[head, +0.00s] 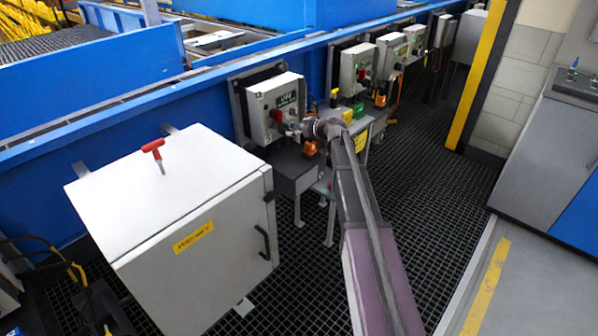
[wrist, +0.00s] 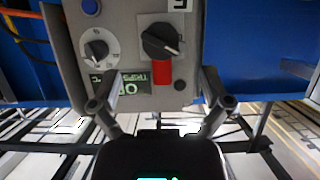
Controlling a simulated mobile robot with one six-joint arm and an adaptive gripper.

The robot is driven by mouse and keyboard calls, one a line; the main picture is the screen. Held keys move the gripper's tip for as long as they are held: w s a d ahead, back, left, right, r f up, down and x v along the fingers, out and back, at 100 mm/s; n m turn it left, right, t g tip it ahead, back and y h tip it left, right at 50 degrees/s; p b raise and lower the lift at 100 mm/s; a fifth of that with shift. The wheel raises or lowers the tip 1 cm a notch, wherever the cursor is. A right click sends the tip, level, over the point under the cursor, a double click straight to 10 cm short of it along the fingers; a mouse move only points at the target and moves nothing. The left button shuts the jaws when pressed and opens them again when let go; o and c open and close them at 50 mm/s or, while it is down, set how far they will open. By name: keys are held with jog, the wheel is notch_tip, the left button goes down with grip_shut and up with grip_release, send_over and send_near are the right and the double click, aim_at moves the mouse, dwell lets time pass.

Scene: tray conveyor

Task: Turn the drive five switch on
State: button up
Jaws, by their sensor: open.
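The drive five box (head: 275,105) is a grey control box on the blue conveyor side, with a green display and a red-backed switch (head: 277,116). In the wrist view the box (wrist: 125,25) appears upside down, with a label reading 5 at its top edge. Its large black rotary switch (wrist: 162,41) sits on a red plate, its pointer toward the lower right. My gripper (wrist: 162,104) is open and empty, its fingers spread on either side of the box's display (wrist: 135,82), apart from the switch. In the head view my gripper (head: 300,130) is just in front of the box.
A smaller dial knob (wrist: 97,50) and a blue button (wrist: 91,7) are beside the switch. A white cabinet (head: 175,215) with a red handle on top stands front left. More drive boxes (head: 358,68) line the conveyor to the right. The grated floor (head: 430,190) is open.

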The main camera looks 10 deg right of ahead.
jog(key=p+v, duration=0.3)
jog(key=v, duration=0.4)
jog(key=s+a+m+g+h+p, duration=0.1)
jog(key=s+a+g+h+p, duration=0.1)
jog(key=s, duration=0.9)
jog(key=s+a+f+m+g+h+p, duration=0.1)
jog(key=s+a+g+p, duration=0.4)
jog(key=s, duration=0.6)
jog(key=shift+a+m+g+h+p, duration=0.3)
jog(key=shift+a+m+g+h, duration=0.1)
jog(key=shift+a+m, duration=0.4)
jog(key=shift+w+f, duration=0.1)
jog(key=w+d+n+t+y+b, duration=0.1)
jog(key=w+d+t+b, duration=0.3)
jog(key=w, duration=0.7)
jog(key=w+d+r+n+t+y+b, duration=0.1)
jog(key=w+d+n+t+y+b, duration=0.1)
jog(key=w, duration=0.9)
jog(key=shift+d+n+t+y+b, duration=0.35)
jog(key=shift+d+t+b, duration=0.55)
jog(key=shift+d+b, duration=0.35)
